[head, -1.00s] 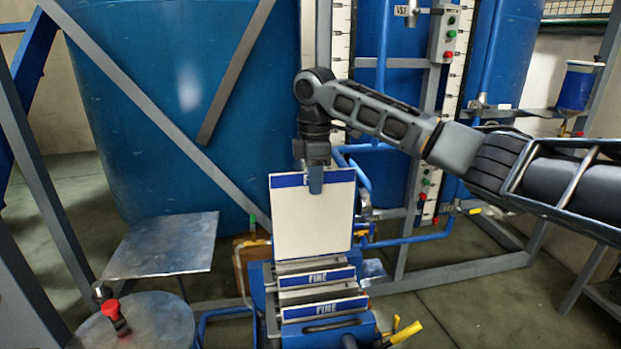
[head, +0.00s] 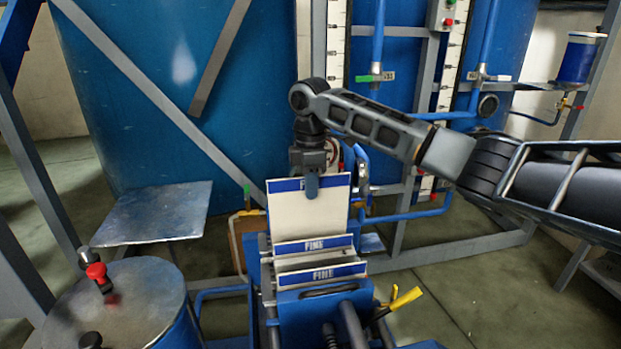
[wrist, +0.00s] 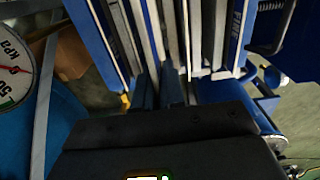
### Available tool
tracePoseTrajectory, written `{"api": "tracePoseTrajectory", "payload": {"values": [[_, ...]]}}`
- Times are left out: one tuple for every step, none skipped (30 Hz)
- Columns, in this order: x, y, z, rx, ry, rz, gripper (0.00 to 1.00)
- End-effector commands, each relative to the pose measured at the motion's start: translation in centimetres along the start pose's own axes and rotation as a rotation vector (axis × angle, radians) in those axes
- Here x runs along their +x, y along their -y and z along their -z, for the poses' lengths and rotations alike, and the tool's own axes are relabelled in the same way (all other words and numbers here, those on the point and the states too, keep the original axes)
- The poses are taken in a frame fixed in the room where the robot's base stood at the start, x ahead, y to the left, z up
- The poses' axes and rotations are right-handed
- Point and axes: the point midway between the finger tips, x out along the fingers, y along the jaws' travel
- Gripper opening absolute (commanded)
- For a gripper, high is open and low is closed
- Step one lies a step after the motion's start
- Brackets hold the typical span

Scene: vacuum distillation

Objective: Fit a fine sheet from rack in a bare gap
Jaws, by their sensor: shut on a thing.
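My gripper (head: 311,186) is shut on the top edge of a white sheet (head: 308,212) with a blue band along its top. The sheet hangs upright at the back of the blue rack (head: 325,306). Its lower edge is hidden behind the front sheets, so I cannot tell how deep it sits. Two sheets with blue bands marked FINE, the rear one (head: 313,245) and the front one (head: 321,275), stand in the rack nearer to me. The wrist view shows several parallel plate edges and gaps of the rack (wrist: 185,40) beyond the dark gripper body (wrist: 165,140).
A flat metal plate (head: 155,212) and a round drum top (head: 118,303) with a red knob (head: 97,272) lie left of the rack. A yellow-handled lever (head: 403,302) sticks out at its right. Large blue tanks (head: 180,120) stand behind. A gauge (wrist: 14,68) shows in the wrist view.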

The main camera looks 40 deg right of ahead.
Motion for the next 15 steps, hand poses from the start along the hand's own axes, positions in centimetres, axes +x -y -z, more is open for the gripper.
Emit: {"api": "tracePoseTrajectory", "payload": {"values": [[0.9, 0.1, 0.1, 0.0, -0.001, 0.002, 0.0], [1.2, 0.1, 0.1, -0.001, -0.002, 0.002, 0.0], [1.6, 0.1, 0.1, -0.001, -0.002, 0.002, 0.0], [1.9, 0.1, 0.1, -0.001, -0.001, 0.001, 0.0], [2.2, 0.1, 0.1, -0.001, -0.001, 0.001, 0.0], [2.7, 0.0, 0.1, -0.001, -0.001, 0.001, 0.0], [3.0, 0.0, 0.1, -0.001, -0.001, 0.001, 0.0], [3.4, 0.1, 0.1, -0.001, -0.002, 0.002, 0.0], [3.8, 0.1, 0.1, -0.001, -0.002, 0.002, 0.0], [4.1, 0.1, 0.1, 0.0, -0.002, 0.002, 0.0], [4.4, 0.0, 0.1, 0.0, -0.001, 0.002, 0.0], [4.9, 0.0, 0.0, 0.0, 0.0, 0.001, 0.0], [5.2, 0.1, 0.0, 0.0, 0.0, 0.001, 0.0], [5.5, 0.1, 0.1, 0.0, -0.001, 0.002, 0.0], [6.0, 0.1, 0.1, -0.001, -0.001, 0.002, 0.0]]}}
